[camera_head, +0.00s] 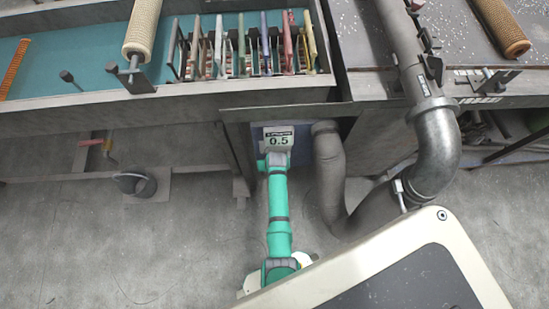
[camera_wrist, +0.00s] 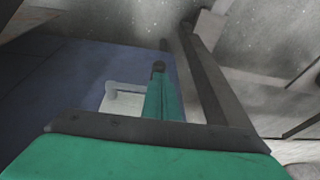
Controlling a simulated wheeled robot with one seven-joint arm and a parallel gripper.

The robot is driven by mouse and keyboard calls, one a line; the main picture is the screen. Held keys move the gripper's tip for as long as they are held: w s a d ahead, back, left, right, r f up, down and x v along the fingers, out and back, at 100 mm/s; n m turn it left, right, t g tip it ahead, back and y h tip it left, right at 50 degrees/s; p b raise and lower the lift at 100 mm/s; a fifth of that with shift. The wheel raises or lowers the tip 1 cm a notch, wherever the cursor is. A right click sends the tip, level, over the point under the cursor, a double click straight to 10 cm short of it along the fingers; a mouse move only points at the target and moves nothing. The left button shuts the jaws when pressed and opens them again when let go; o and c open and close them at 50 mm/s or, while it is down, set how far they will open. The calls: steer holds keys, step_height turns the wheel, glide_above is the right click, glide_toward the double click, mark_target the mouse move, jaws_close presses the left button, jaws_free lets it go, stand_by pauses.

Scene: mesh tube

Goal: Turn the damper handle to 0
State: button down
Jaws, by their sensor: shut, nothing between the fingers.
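In the wrist view my gripper shows as a narrow green piece with a dark tip (camera_wrist: 159,72), shut with nothing held. A pale plate (camera_wrist: 121,103) lies behind it. A short silver lever (camera_head: 401,195) is on the grey pipe's elbow. I cannot tell whether it is the damper handle; no other clear handle shows beside my gripper.
A thick grey pipe (camera_head: 440,135) bends down right of my arm. The bench (camera_head: 90,65) overhangs above, with several coloured tools. A dark post (camera_wrist: 205,75) stands close right of my gripper in the wrist view.

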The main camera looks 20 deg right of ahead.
steer(key=shift+s+r, duration=0.15)
steer(key=shift+r, duration=0.95)
steer(key=w+v, duration=0.1)
steer(key=v, duration=1.2)
steer(key=shift+a+r, duration=0.2)
steer(key=shift+a, duration=0.1)
steer(key=shift+s, duration=0.1)
